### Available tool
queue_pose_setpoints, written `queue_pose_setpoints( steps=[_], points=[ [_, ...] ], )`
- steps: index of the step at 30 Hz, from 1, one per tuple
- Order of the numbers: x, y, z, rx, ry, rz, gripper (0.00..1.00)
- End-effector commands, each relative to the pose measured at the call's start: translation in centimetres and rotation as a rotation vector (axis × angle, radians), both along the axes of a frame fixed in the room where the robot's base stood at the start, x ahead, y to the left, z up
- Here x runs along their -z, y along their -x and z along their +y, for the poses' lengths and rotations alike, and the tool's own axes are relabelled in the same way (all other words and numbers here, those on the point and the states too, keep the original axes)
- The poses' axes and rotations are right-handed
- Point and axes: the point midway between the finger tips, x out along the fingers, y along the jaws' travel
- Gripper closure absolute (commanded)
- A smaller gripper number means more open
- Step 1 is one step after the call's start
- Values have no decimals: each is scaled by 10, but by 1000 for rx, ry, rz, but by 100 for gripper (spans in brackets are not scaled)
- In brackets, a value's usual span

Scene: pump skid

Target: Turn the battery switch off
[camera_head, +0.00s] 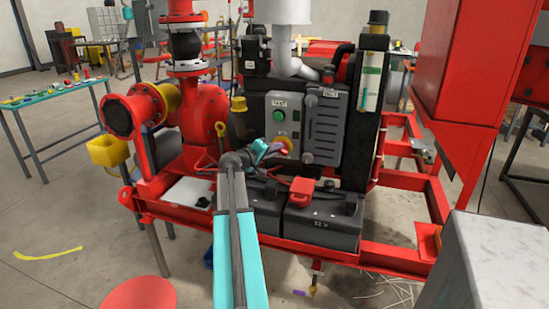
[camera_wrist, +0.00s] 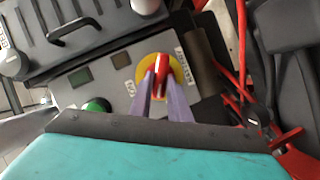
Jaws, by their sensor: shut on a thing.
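The battery switch is a red handle on a yellow round plate (camera_wrist: 177,69), set in a grey control panel (camera_wrist: 122,62). In the wrist view the red handle (camera_wrist: 161,66) lies between the two purple fingers of my gripper (camera_wrist: 160,82), which is shut on it. In the wrist view the handle points roughly up and down the picture. In the head view my gripper (camera_head: 281,147) reaches the lower part of the panel and hides most of the switch; only the plate's yellow edge (camera_head: 290,142) shows.
A grey ribbed cover (camera_head: 326,125) is to the right. Black batteries (camera_head: 322,222) and a red clamp (camera_head: 301,191) are below.

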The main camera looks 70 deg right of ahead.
Motion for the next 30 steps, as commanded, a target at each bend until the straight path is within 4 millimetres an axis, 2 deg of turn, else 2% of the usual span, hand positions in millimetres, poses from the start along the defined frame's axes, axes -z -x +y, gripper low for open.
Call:
queue_pose_setpoints(
  steps=[15, 22, 30],
  points=[
    [7, 1, -2, 4, 26, 420, 100],
    [6, 1, -2, 5, 32, 517, 100],
    [5, 1, -1, 5, 33, 547, 100]
  ],
)
